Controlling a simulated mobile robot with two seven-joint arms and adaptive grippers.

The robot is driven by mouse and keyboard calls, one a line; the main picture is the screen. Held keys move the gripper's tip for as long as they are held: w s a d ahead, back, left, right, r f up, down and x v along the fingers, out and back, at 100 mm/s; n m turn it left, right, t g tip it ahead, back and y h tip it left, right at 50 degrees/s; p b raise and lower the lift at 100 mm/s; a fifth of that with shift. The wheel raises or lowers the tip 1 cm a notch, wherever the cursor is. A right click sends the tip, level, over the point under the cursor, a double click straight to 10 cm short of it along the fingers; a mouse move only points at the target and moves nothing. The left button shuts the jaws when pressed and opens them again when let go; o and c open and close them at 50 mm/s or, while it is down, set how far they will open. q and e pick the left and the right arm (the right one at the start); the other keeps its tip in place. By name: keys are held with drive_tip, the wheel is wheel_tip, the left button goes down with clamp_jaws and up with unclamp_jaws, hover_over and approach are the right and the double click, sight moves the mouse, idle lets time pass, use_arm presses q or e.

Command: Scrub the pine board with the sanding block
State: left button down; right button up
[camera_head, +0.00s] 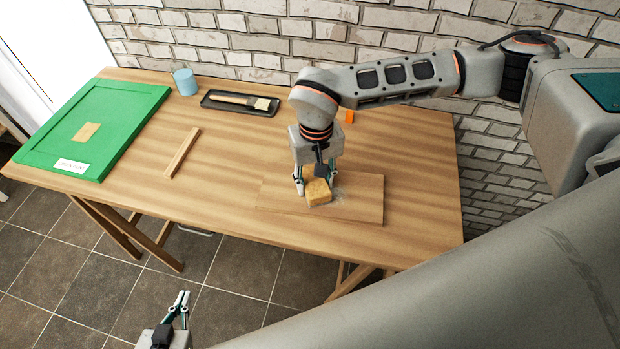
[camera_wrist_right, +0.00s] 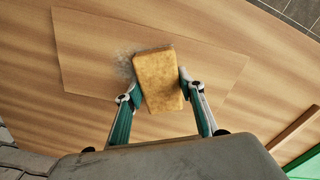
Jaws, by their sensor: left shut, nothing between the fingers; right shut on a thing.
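The pine board (camera_head: 358,194) lies flat on the wooden table, near its right front. It also shows in the right wrist view (camera_wrist_right: 85,60). The yellow-tan sanding block (camera_head: 318,192) is on the board, and a pale greyish patch shows on the board beside it. My right gripper (camera_head: 309,181) is shut on the block, with one finger on each side in the right wrist view (camera_wrist_right: 158,90). Whether the block presses on the board is hard to tell. My left gripper (camera_head: 180,298) is shut and empty, low in front of the table, over the tiled floor.
A green panel (camera_head: 130,105) with a tan sheet and a white label lies at the table's left. A wood strip (camera_head: 182,153), a blue cup (camera_head: 185,81) and a black tray (camera_head: 215,106) with a brush (camera_head: 240,100) are behind. A small orange item (camera_head: 349,117) is near my right arm.

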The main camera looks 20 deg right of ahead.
sight(347, 194)
drive_tip(key=shift+s+d+f+p, duration=0.15)
drive_tip(key=shift+s+d, duration=0.25)
drive_tip(key=shift+d, duration=0.3)
drive_tip(key=shift+s+d+r+p, duration=0.1)
drive_tip(key=shift+s+d+p, duration=0.1)
drive_tip(key=shift+s+d, duration=0.35)
drive_tip(key=shift+s+d+f+p, duration=0.15)
drive_tip(key=shift+s+d, duration=0.1)
drive_tip(key=shift+d, duration=0.55)
drive_tip(key=shift+s+d+r+p, duration=0.15)
drive_tip(key=shift+s+d, duration=0.1)
drive_tip(key=shift+d, duration=0.2)
drive_tip(key=shift+s+d+f+p, duration=0.15)
drive_tip(key=shift+s+d, duration=0.15)
drive_tip(key=shift+d, duration=0.2)
drive_tip(key=shift+s+d+r+p, duration=0.15)
drive_tip(key=shift+s+d, duration=0.1)
drive_tip(key=shift+d, duration=0.2)
